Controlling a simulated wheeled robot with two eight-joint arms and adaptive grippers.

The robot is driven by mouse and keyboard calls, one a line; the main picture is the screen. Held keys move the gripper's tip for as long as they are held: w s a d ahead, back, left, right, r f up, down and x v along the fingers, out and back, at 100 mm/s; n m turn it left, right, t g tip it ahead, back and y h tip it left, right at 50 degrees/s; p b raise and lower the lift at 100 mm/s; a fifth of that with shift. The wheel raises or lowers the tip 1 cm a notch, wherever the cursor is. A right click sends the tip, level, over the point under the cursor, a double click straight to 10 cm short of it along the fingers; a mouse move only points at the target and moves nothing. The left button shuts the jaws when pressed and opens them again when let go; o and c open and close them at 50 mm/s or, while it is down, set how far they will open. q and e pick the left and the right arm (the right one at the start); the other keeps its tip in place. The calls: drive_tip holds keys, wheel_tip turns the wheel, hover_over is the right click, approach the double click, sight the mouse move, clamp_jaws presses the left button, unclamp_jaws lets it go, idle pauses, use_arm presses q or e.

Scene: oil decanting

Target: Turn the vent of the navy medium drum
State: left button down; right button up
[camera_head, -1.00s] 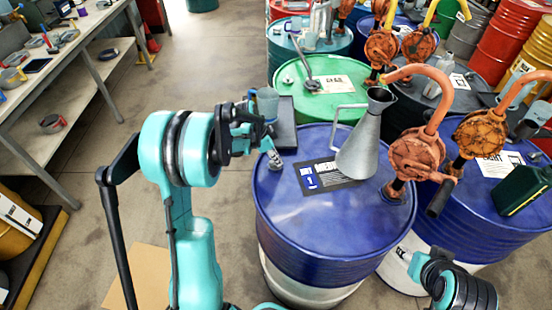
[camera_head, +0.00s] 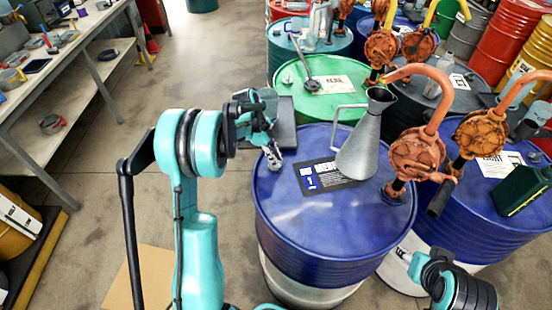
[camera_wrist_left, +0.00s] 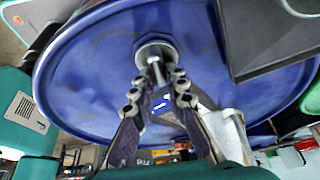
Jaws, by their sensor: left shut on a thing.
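The navy medium drum (camera_head: 300,235) stands in the middle of the head view, with a label on its lid. My left gripper (camera_head: 272,158) is at the left rear of that lid, shut on the vent. In the left wrist view the vent (camera_wrist_left: 154,48) is a metal stud on a round pale base, and my left fingertips (camera_wrist_left: 158,82) close around its near end. In the head view the fingers hide the vent. Part of my right arm's end (camera_head: 420,265) shows at the lower right, beside the drum; its finger state is unclear.
A grey metal can (camera_head: 362,145) with a handle stands on the navy drum's lid. A rusty orange hand pump (camera_head: 416,153) rises from the lid's right side. A green drum (camera_head: 315,105) is behind; another blue drum (camera_head: 470,215) is at right. Floor is open at left.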

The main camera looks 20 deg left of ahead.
idle(0.4)
use_arm(q)
drive_tip(key=c, duration=1.5)
unclamp_jaws()
drive_tip(key=shift+c, duration=0.2)
drive_tip(key=v, duration=1.2)
